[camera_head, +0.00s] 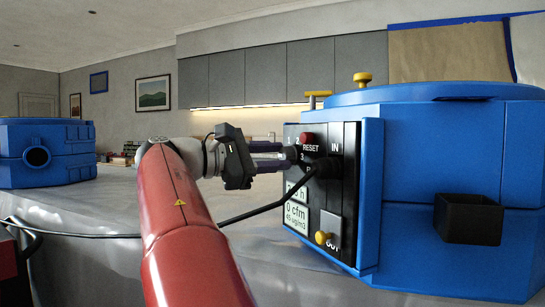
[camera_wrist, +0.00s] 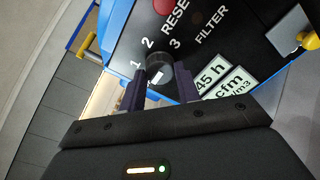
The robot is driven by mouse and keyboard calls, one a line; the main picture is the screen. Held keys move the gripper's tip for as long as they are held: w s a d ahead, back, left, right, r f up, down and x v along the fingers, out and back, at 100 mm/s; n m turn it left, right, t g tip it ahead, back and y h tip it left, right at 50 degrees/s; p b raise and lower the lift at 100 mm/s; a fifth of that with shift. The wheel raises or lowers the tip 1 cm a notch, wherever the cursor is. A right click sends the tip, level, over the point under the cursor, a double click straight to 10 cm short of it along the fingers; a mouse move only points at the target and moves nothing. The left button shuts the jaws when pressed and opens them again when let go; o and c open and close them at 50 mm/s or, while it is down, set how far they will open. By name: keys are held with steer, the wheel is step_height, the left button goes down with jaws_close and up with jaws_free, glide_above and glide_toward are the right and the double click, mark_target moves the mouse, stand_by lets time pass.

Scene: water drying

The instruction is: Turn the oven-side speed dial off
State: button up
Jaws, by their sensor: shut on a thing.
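The speed dial (camera_wrist: 158,66) is a round black knob on the black control panel (camera_wrist: 205,52) of a blue machine (camera_head: 440,160), with the numbers 1, 2 and 3 printed around it. A small white mark shows on the knob, on the side toward my gripper in the wrist view. My gripper (camera_head: 288,155) reaches the panel from the left in the head view. In the wrist view, the two dark fingers of my gripper (camera_wrist: 161,76) lie either side of the knob, shut on it. The knob is mostly hidden by the fingers in the head view.
A black cable runs across the grey counter (camera_head: 120,215) to a black plug (camera_head: 325,168) just right of my fingers. The red reset button (camera_head: 306,138) is close above. Another blue machine (camera_head: 45,152) stands far left.

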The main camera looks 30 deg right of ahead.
steer(key=o, duration=1)
steer(key=shift+c, duration=0.2)
steer(key=a, duration=0.8)
steer(key=shift+w, duration=0.15)
steer(key=shift+d+f, duration=0.1)
